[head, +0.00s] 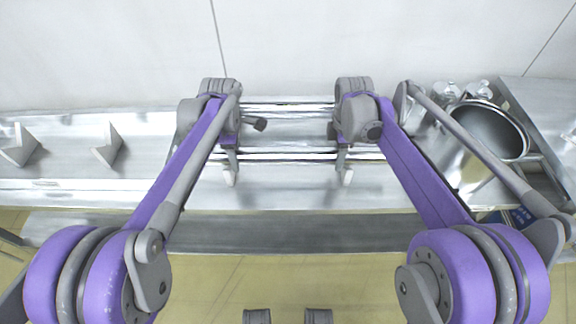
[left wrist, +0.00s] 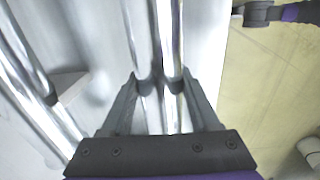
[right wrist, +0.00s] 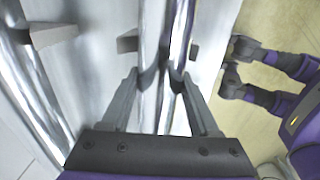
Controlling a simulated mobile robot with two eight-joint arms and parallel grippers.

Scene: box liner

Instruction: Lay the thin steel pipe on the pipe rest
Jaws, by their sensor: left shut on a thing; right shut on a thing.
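Both my grippers are shut on the thin steel pipe (head: 290,151), which lies crosswise over the counter. My left gripper (head: 230,170) holds it toward its left part, and my right gripper (head: 345,170) toward its right part. The pipe runs between the fingers in the left wrist view (left wrist: 166,45) and the right wrist view (right wrist: 180,35). Two angled grey brackets, apparently the pipe rest (head: 108,145), stand empty at the left. In the right wrist view a grey support (right wrist: 127,42) shows beside the held pipe; contact is unclear. My arms hide the pipe's ends.
A second steel pipe (head: 290,104) lies behind, parallel to the held one, with grey supports (right wrist: 52,36) near it. The steel counter (head: 65,165) is clear around the left brackets. A wall closes the back.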

